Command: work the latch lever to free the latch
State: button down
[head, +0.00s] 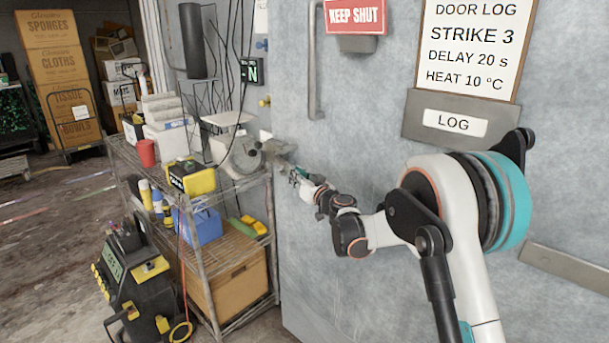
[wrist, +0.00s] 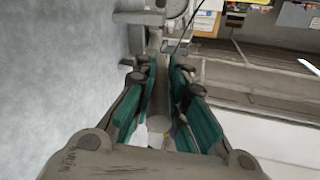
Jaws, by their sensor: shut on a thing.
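The latch lever (wrist: 158,103) is a grey bar that runs lengthwise between the two teal finger pads of my gripper (wrist: 164,75) in the wrist view. My gripper is shut on the lever. In the head view my gripper (head: 297,175) is at the left edge of the door, beside the grey metal latch (head: 272,145). The lever is small there and partly hidden by the fingers. I cannot tell from these views whether the latch is free.
The large grey freezer door (head: 340,270) fills the right, with a vertical handle (head: 316,75) above my gripper. A wire shelf (head: 235,180) loaded with a scale, boxes and tools stands close on the left. A black and yellow machine (head: 130,270) stands on the floor.

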jog(key=shift+s+a+m+t+h, duration=0.4)
jog(key=shift+a+m+t+h, duration=0.1)
jog(key=shift+a+m+h, duration=0.25)
jog(key=shift+d+n, duration=0.1)
jog(key=shift+n, duration=0.15)
jog(key=c, duration=1.6)
grip_release()
jog(key=shift+o, duration=0.2)
jog(key=v, duration=1.2)
